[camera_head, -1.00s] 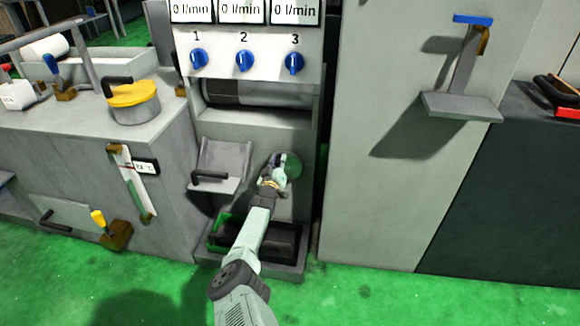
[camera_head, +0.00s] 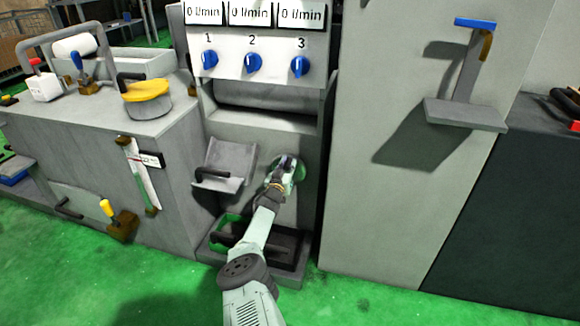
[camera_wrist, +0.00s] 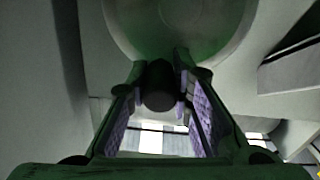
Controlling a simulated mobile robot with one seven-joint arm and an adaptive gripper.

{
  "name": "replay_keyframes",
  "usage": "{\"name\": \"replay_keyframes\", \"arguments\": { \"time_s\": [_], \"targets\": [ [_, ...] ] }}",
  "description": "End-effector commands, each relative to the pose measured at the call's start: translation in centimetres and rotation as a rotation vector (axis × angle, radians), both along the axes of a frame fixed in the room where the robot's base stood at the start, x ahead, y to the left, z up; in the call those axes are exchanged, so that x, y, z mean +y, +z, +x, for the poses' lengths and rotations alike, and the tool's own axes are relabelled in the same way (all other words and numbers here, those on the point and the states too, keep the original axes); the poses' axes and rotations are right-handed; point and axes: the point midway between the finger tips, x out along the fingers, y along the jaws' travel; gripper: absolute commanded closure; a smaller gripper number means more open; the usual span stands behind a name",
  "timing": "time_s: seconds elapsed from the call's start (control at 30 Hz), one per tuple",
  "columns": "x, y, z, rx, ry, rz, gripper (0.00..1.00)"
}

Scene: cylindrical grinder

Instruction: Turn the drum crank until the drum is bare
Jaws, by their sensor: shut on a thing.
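The drum crank (camera_head: 299,172) is a round, pale green-grey disc low on the front of the grey machine. My gripper (camera_head: 286,163) is at its face and covers part of it. In the wrist view, my gripper (camera_wrist: 158,95) is shut on the crank's dark round knob (camera_wrist: 159,84), with the disc (camera_wrist: 185,30) behind it. The drum (camera_head: 265,95) shows as a grey curved surface in the opening above. It looks mostly plain grey; I cannot tell whether anything still covers it.
A grey tilted tray with a black handle (camera_head: 212,175) is left of the crank. A dark bin (camera_head: 268,245) sits below my forearm. Blue knobs (camera_head: 253,63) are above. A tall grey cabinet (camera_head: 385,220) stands close on the right. Green floor lies in front.

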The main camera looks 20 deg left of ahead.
Motion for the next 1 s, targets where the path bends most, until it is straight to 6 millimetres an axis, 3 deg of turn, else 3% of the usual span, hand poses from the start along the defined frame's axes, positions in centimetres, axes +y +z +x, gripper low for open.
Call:
{"name": "replay_keyframes", "arguments": {
  "time_s": [0.47,0.5,0.77,1.0],
  "targets": [
    [0.22,-0.02,-0.01,0.001,0.003,0.012,1.00],
    [0.22,-0.02,-0.01,0.001,0.003,0.012,0.78],
    [0.15,-0.01,-0.01,0.000,0.001,0.011,0.60],
    [0.11,-0.01,0.00,0.000,0.001,0.011,0.59]
  ]
}}
